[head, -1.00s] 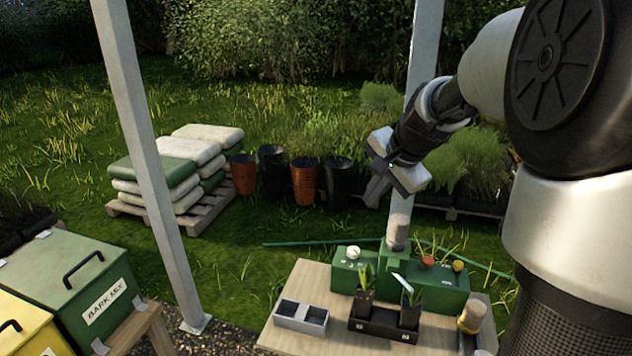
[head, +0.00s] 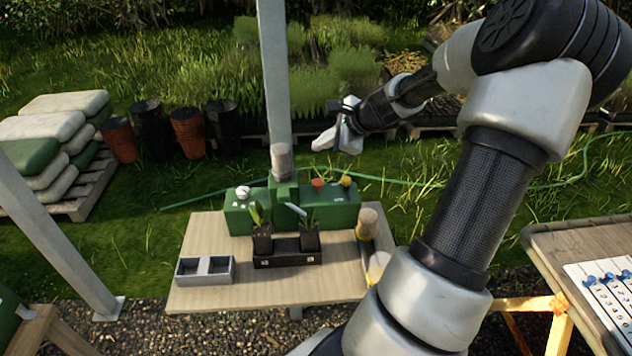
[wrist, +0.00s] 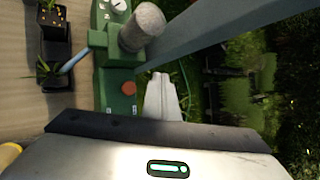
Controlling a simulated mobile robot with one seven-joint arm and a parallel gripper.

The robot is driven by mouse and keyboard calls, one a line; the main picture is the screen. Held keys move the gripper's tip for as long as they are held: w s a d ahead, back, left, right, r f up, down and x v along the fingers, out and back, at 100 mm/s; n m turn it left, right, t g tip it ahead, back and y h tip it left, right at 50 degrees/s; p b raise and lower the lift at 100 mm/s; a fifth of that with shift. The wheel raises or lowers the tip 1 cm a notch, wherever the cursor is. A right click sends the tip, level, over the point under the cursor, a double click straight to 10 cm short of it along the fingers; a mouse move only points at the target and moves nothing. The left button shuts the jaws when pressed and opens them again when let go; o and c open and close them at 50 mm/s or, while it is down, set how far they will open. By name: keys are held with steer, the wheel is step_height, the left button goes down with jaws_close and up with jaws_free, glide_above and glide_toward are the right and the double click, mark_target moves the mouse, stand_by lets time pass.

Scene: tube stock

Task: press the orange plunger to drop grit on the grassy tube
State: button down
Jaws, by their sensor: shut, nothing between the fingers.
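The green dispenser (head: 340,217) stands on the table, with a grey cylinder (head: 282,162) on top. Its round orange plunger (head: 318,183) is on the top face, right of the cylinder; it also shows in the wrist view (wrist: 128,88). A pale chute (head: 295,210) slants toward the right-hand dark tube (head: 309,240), which has thin grass-like leaves. The left tube (head: 262,242) has a broader upright leaf. Both stand in a black holder (head: 288,260). My gripper (head: 320,145) is shut and empty, raised above and apart from the plunger; its fingers show in the wrist view (wrist: 162,85).
A white knob (head: 243,192) and a yellow knob (head: 346,180) flank the plunger on the dispenser. A grey two-part tray (head: 205,279) sits front left. A post (head: 273,75) rises behind the dispenser. A brush-like object (head: 367,224) lies at the table's right.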

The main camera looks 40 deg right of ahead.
mark_target(321, 183)
step_height(321, 183, down, 9)
steer(key=b, duration=0.7)
steer(key=shift+r, duration=0.1)
stand_by(1.9)
steer(key=shift+f, duration=0.4)
steer(key=shift+f+b, duration=0.85)
stand_by(0.6)
stand_by(0.4)
steer(key=shift+r+p, duration=1)
steer(key=shift+r, duration=0.25)
steer(key=shift+r+p, duration=1.95)
steer(key=shift+r, duration=0.55)
